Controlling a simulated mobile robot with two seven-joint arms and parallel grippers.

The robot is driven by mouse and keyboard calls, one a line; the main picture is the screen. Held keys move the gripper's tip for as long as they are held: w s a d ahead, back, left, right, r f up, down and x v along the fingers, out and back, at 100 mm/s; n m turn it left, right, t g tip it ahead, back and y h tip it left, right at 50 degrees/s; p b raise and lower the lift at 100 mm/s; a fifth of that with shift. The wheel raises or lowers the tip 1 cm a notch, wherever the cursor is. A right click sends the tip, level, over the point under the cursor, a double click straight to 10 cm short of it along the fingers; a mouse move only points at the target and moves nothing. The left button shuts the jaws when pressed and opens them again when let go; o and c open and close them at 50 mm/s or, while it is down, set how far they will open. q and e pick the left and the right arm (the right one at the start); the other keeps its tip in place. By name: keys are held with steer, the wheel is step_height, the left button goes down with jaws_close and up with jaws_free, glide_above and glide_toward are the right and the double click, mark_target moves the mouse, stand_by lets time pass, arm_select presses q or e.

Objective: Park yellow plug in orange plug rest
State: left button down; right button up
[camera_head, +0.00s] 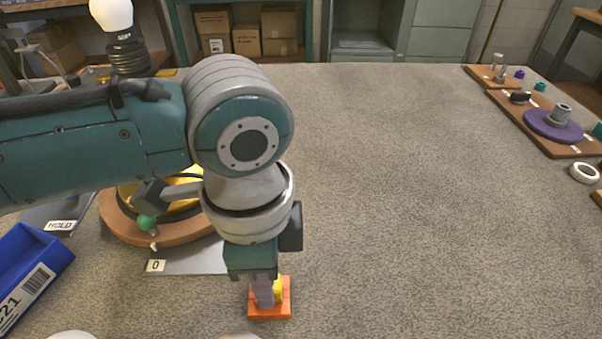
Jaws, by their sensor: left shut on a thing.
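The orange plug rest (272,312) sits on the grey table at the lower middle of the head view. The yellow plug (278,289) shows at the rest, partly hidden by my left gripper. My left gripper (266,300) points down over the rest and is shut on the yellow plug. The plug appears to be at or just above the rest; how deep it sits I cannot tell. My right gripper is not in view.
A round wooden base (118,222) with a yellow part and dark cord lies behind my left arm. A blue bin (25,272) stands at the left. Wooden boards with parts, including a purple disc (541,124), lie at the right. The middle of the table is clear.

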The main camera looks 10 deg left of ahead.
arm_select(q)
steer(key=shift+f, duration=0.1)
stand_by(0.7)
steer(key=c, duration=0.6)
jaws_free()
step_height(320, 180, up, 10)
steer(key=shift+d+f+p, duration=0.1)
steer(key=shift+p, duration=1.05)
steer(key=s+d+r+n+t+h+p, duration=0.2)
steer(key=s+d+r+n+h+p, duration=0.15)
steer(key=s+n, duration=0.2)
steer(key=s+a+r+n+t+y+p, duration=0.1)
steer(key=s+a+n+y+p, duration=0.2)
steer(key=a, duration=0.4)
steer(key=s+a+r+n+t+p, duration=0.1)
steer(key=s+a+r+n, duration=0.1)
steer(key=s+a+n, duration=0.3)
steer(key=shift+m, duration=0.35)
steer(key=r+p, duration=1.2)
steer(key=w+r+p, duration=0.1)
steer(key=r+p, duration=1.2)
steer(key=a+r+p, duration=0.1)
steer(key=r+p, duration=1.1)
steer(key=shift+w+r, duration=0.15)
